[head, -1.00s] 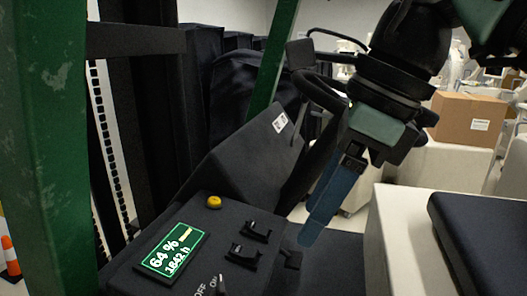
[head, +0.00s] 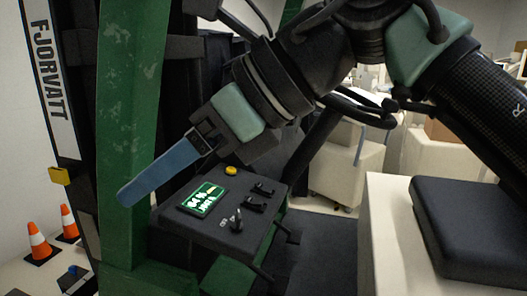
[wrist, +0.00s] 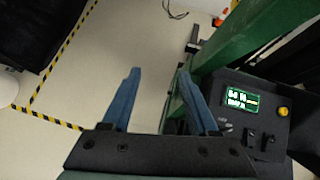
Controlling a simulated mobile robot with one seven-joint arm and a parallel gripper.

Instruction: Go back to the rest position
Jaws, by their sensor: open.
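My gripper (head: 160,175) has blue fingers and reaches out to the left in the head view, in front of the green post and above the left of the control panel. In the wrist view my gripper (wrist: 157,92) shows two blue fingers spread apart with only floor between them, so it is open and empty. The dark control panel (head: 215,232) has a lit green display (head: 203,199), a yellow button (head: 231,170) and several black switches. The panel also shows at the right of the wrist view (wrist: 270,140). The fingers look apart from the panel.
A green post (head: 128,130) stands close to my gripper. Orange cones (head: 40,242) stand at the far left. A dark pad (head: 470,235) lies on a white surface at the right. In the wrist view, open floor (wrist: 110,45) lies ahead, with yellow-black tape (wrist: 62,48).

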